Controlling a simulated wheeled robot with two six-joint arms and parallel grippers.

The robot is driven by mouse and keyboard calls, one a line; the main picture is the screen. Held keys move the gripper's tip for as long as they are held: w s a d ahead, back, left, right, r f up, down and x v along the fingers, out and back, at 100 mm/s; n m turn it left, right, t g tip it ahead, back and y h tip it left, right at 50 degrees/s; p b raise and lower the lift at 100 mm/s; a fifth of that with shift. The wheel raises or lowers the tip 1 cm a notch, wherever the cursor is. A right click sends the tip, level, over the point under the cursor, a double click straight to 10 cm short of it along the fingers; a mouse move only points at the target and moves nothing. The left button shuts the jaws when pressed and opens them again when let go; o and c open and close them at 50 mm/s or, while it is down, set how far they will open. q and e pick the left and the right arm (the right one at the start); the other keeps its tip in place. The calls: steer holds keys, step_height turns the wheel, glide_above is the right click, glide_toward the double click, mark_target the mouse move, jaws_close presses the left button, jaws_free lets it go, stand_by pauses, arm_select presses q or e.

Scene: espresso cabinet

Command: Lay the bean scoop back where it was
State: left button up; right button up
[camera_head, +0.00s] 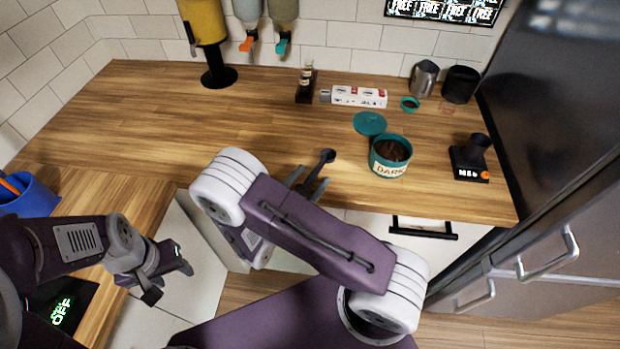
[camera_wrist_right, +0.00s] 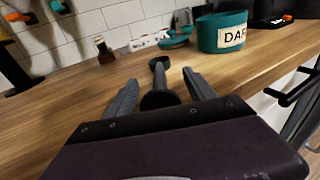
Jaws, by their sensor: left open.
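The dark bean scoop (camera_head: 327,156) is at the front edge of the wooden counter, its far end pointing away from me. In the right wrist view the scoop (camera_wrist_right: 159,66) runs between the two fingers of my right gripper (camera_wrist_right: 160,84), with a visible gap on each side. My right gripper (camera_head: 308,182) is open around the scoop's near part; in the head view its arm partly hides that part. The teal canister labelled DARK (camera_head: 390,158) stands open to the right, with dark contents. My left gripper (camera_head: 170,280) is open and empty, low at the left.
A teal lid (camera_head: 370,123) lies behind the canister. A black grinder-like device (camera_head: 470,160) stands to its right, and a metal pitcher (camera_head: 424,78) and black cup (camera_head: 460,85) behind. A white box (camera_head: 358,96) lies near the back. The counter left of the scoop is clear.

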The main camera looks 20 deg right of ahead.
steer(key=b+v, duration=0.1)
steer(key=v, duration=0.8)
